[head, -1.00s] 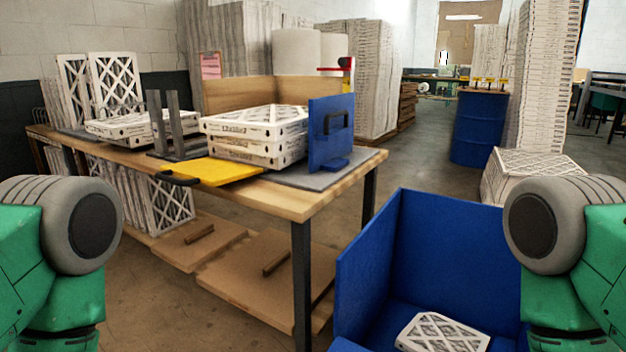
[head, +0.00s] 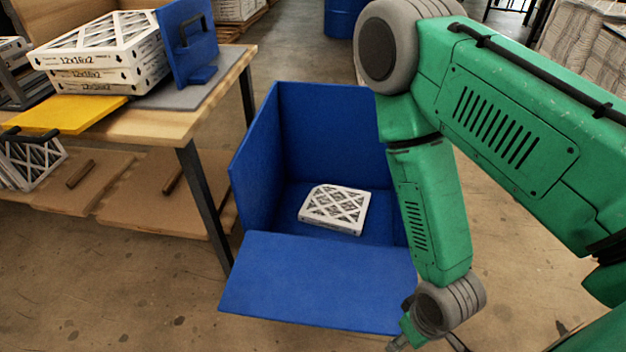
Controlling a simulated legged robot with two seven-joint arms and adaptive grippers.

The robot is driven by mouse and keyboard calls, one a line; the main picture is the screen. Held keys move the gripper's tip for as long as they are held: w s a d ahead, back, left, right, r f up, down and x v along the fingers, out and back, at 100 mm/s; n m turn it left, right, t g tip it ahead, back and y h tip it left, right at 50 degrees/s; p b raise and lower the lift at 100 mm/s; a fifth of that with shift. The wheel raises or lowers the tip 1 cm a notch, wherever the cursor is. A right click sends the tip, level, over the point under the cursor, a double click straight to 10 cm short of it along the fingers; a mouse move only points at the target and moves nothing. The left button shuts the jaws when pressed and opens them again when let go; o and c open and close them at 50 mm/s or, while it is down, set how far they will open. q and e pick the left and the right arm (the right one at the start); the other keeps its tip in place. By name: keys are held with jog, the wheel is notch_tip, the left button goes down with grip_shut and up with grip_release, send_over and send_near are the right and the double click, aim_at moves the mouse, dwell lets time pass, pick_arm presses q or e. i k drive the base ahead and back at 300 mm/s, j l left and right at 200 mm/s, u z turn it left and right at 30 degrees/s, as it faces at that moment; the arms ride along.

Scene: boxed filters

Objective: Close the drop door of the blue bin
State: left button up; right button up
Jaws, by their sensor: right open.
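The blue bin (head: 255,170) stands on the floor right of the workbench. Its drop door (head: 315,285) hangs open, folded outward from the front toward me. One boxed filter (head: 335,208) with a white lattice face lies inside on the bin floor. My right gripper (head: 420,345) is at the bottom edge of the view, just past the door's lower right corner, partly cut off. It is open and holds nothing that I can see. Whether it touches the door I cannot tell. My right arm hides the bin's right side. My left gripper is out of view.
The wooden workbench (head: 150,127) stands left, holding stacked filters (head: 105,62), a yellow board (head: 62,116) and a blue upright plate with a handle (head: 190,45). Its dark leg is close to the bin's left side. Floor in front of the door is clear.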

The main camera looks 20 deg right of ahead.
aim_at(356, 288)
jog(key=k+j+z, duration=0.1)
jog(key=j+z, duration=0.25)
jog(key=k+j+z, duration=0.15)
jog(key=j+z, duration=0.25)
jog(key=k+j+z, duration=0.2)
jog(key=z, duration=0.15)
